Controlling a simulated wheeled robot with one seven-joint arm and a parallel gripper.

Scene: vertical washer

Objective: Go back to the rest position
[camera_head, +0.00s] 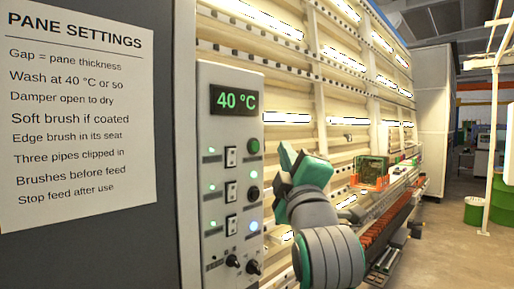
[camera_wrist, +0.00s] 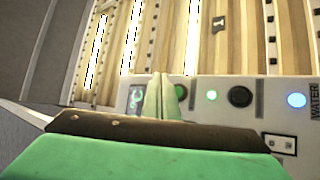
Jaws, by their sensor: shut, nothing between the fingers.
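My gripper (camera_wrist: 163,97) shows in the wrist view with its two pale green fingers together and nothing between them. In the head view my grey and green arm rises just right of the control panel (camera_head: 218,90); the fingertips cannot be made out there. The display (camera_head: 236,101) reads 40 °C.
The washer's slatted wall (camera_head: 285,80) runs back on the right, with a brush row (camera_head: 372,236) low along it. A "PANE SETTINGS" sheet (camera_head: 75,120) hangs at left. A green drum (camera_head: 474,211) stands far right. The floor (camera_head: 450,255) at lower right looks clear.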

